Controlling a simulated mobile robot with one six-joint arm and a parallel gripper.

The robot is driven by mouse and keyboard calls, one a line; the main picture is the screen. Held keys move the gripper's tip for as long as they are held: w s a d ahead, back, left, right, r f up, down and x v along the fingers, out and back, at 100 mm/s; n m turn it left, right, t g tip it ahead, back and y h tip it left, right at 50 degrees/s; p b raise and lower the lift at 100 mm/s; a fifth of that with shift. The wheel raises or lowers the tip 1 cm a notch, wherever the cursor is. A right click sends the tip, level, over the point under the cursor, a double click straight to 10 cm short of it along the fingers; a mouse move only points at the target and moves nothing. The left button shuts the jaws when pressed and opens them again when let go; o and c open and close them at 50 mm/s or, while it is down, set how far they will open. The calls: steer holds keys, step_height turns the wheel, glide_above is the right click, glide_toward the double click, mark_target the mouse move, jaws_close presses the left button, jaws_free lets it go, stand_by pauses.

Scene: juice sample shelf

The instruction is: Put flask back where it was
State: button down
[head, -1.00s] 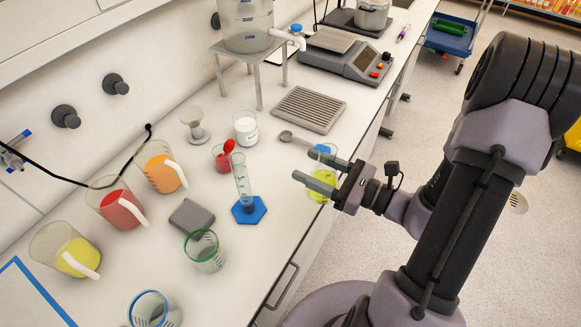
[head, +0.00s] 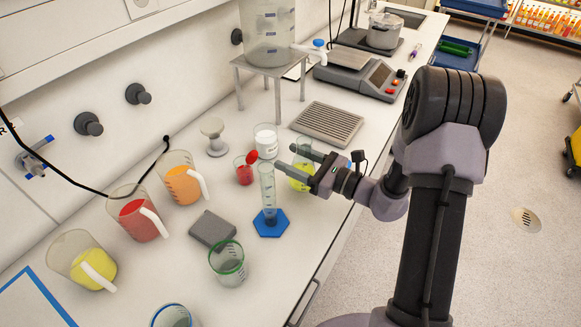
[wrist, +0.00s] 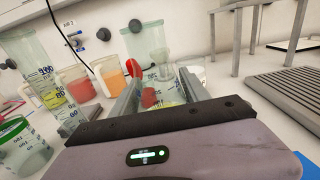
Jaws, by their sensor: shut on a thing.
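A clear flask with yellow liquid (head: 300,184) is held in my gripper (head: 297,163), which is shut on it. The fingers lie on either side of its glass, and partly hide it. The flask looks upright, over the bench, just right of the tall graduated cylinder with a blue hexagonal base (head: 269,222). In the wrist view some yellow liquid of the flask (wrist: 168,104) shows between the fingers, with most of it hidden by my gripper body. I cannot tell whether its bottom touches the bench.
A small red cup (head: 244,174) and a white-filled jar (head: 265,141) stand left of the flask. A grey slotted rack (head: 328,122) lies behind it. Jugs of orange (head: 183,188), red (head: 135,222) and yellow liquid (head: 90,270) stand left. A green-rimmed beaker (head: 227,264) is nearer.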

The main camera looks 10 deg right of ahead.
steer(key=shift+w, duration=0.45)
steer(key=shift+w+a+f+b, duration=0.15)
steer(key=shift+f+b, duration=0.4)
steer(key=shift+f, duration=0.35)
steer(key=shift+w+f+b, duration=0.15)
steer(key=shift+f+b, duration=0.4)
steer(key=shift+f, duration=0.35)
steer(key=shift+f, duration=0.15)
steer(key=c, duration=0.5)
jaws_free()
